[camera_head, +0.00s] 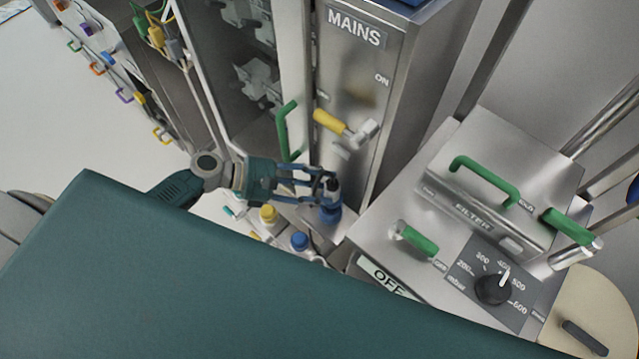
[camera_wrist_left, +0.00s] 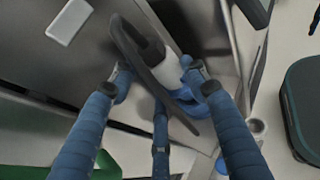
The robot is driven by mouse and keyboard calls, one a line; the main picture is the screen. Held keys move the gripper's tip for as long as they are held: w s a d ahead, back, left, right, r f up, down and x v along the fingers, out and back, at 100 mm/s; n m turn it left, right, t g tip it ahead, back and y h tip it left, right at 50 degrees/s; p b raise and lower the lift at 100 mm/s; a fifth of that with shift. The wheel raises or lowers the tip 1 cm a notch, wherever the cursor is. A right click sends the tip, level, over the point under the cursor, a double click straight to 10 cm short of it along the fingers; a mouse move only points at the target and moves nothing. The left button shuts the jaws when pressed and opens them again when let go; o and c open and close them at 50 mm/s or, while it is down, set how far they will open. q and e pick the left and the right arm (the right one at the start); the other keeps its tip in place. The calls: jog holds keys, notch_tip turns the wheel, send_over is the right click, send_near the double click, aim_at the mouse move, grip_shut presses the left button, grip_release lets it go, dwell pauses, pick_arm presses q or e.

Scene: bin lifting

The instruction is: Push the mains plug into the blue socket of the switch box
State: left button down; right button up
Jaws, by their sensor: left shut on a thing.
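The steel switch box (camera_head: 352,92) with the MAINS label and a yellow-handled lever (camera_head: 331,123) stands at top centre. My left gripper (camera_head: 322,186) is at its foot, its fingers shut on the dark mains plug (camera_head: 333,187). The blue socket (camera_head: 328,214) is directly below the plug. In the left wrist view the gripper's fingers (camera_wrist_left: 160,84) are either side of a dark and pale plug body (camera_wrist_left: 143,50), with blue socket parts (camera_wrist_left: 188,93) close to it. I cannot tell how deep the plug sits. My right gripper does not show.
A steel filter unit (camera_head: 480,205) with green handles and a dial stands at right. A green handle (camera_head: 285,132) stands out just above my left gripper. Yellow (camera_head: 268,214) and blue (camera_head: 299,240) caps are below it.

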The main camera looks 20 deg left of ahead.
pick_arm(q)
notch_tip(320, 180, down, 2)
jog(key=shift+f+b, duration=0.1)
jog(key=shift+b, duration=0.7)
jog(key=shift+s+f+b, duration=0.1)
jog(key=shift+f+b, duration=0.45)
jog(key=shift+f, duration=0.55)
dwell(1.0)
jog(key=c, duration=0.8)
grip_release()
jog(key=shift+c, duration=0.2)
jog(key=v, duration=1.2)
